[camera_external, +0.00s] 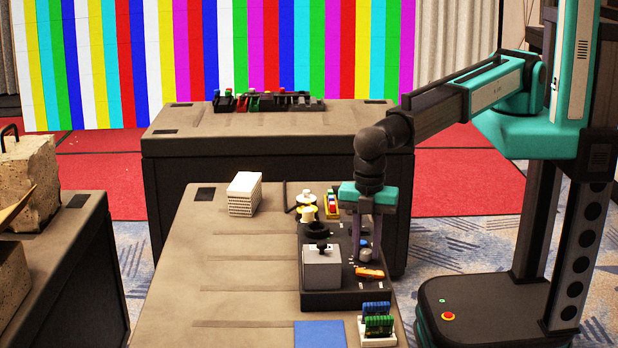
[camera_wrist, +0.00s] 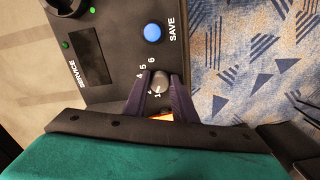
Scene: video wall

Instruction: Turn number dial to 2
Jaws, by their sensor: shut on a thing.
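The number dial (camera_wrist: 159,80) is a small round grey knob on a black control panel (camera_wrist: 115,80). In the wrist view the printed digits 4, 5 and 6 show beside it, and a 1 shows near its lower side. A 2 cannot be made out, and the pointer direction is unclear. My gripper (camera_wrist: 161,76) points down with its two dark fingers shut on the knob, one on each side. In the external view my gripper (camera_external: 367,246) stands over the right part of the panel, and the dial (camera_external: 365,256) shows between the fingertips.
A blue button (camera_wrist: 152,33) labelled SAVE and a dark display (camera_wrist: 90,59) labelled SERVICE are near the dial. An orange piece (camera_external: 370,272) lies close to the fingers. A grey box (camera_external: 322,270), a joystick and green circuit boards (camera_external: 378,322) stand nearby.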

